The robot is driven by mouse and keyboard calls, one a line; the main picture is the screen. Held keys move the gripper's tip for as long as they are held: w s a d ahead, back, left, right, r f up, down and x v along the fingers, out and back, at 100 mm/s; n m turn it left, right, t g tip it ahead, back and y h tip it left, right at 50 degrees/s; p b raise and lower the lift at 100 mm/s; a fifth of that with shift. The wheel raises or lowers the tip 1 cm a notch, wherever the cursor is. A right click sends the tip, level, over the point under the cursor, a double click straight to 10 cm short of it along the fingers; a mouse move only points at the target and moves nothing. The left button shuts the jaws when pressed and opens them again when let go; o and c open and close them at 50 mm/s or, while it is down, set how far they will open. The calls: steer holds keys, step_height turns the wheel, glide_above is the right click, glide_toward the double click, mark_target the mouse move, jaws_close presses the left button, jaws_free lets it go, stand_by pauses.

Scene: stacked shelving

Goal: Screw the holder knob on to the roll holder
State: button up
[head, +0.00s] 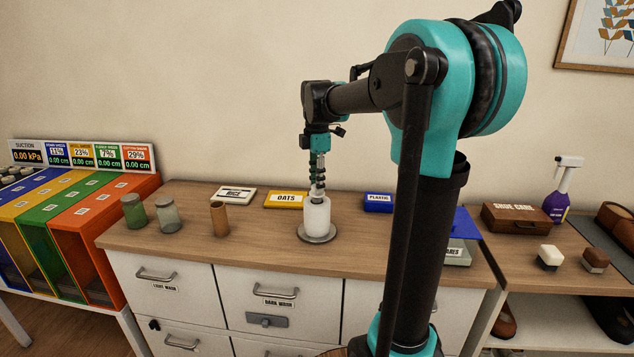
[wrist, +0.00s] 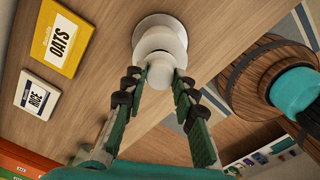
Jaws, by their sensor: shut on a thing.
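The roll holder stands upright on the wooden cabinet top, with its round metal base (head: 318,239) under a white roll (head: 317,217). My gripper (head: 317,192) points down from above the roll. In the wrist view its two fingertips (wrist: 160,80) are closed on the pale rounded holder knob (wrist: 160,73), which lines up with the top of the white roll (wrist: 161,42). Whether the knob's thread is engaged is hidden. The base (wrist: 158,20) shows behind the roll.
A shoe care box (head: 515,218) is at the right. The counter just around the base is clear.

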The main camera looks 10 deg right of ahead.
steer(key=m, duration=0.3)
steer(key=shift+m, duration=0.4)
steer(key=m, duration=0.4)
steer(key=shift+m, duration=0.3)
steer(key=o, duration=0.8)
steer(key=shift+o, duration=0.2)
